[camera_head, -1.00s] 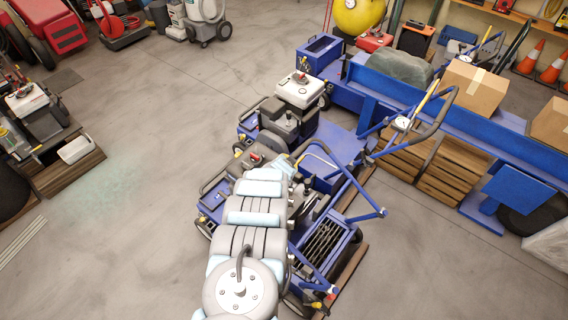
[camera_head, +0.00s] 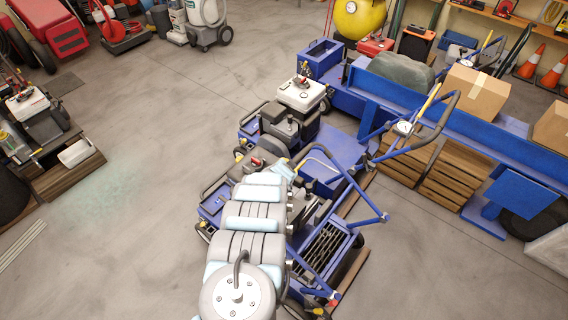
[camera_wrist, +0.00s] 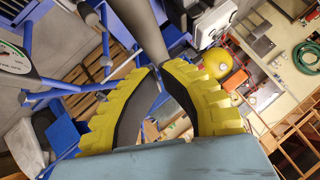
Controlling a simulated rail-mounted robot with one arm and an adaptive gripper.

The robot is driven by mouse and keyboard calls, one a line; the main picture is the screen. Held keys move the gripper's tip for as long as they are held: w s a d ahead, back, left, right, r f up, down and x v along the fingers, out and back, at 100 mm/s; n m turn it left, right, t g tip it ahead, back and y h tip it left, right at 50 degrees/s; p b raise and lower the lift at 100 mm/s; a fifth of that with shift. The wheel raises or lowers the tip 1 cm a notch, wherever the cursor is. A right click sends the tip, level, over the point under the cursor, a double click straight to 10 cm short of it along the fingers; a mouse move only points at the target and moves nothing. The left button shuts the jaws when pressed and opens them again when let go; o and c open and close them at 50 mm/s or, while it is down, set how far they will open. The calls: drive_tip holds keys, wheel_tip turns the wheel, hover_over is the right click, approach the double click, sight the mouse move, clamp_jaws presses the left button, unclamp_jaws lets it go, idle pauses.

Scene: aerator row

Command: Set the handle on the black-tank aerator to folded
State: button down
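The black-tank aerator (camera_head: 248,166) appears to be the nearer of two blue machines in the head view, partly hidden behind my arm. A blue tubular handle bar (camera_head: 352,182) rises at its right and bends over near the end of my arm. In the wrist view, the yellow ridged fingers of my gripper (camera_wrist: 160,72) come close together at their tips, with dark pads facing inward. A dark grey tube (camera_wrist: 142,28) runs from the top edge down to the fingertips. I cannot tell if they clamp it.
A white-topped aerator (camera_head: 300,95) stands just behind, and a raised handle with a black grip (camera_head: 440,125) is to the right. Wooden crates (camera_head: 450,172) stand below. Open floor (camera_head: 140,200) lies left.

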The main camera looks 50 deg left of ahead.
drive_tip(key=s+d+r+p, duration=0.3)
drive_tip(key=s+r+p, duration=0.3)
drive_tip(key=r+p, duration=0.3)
drive_tip(key=shift+s+r, duration=0.25)
drive_tip(key=shift+r, duration=0.45)
idle(0.4)
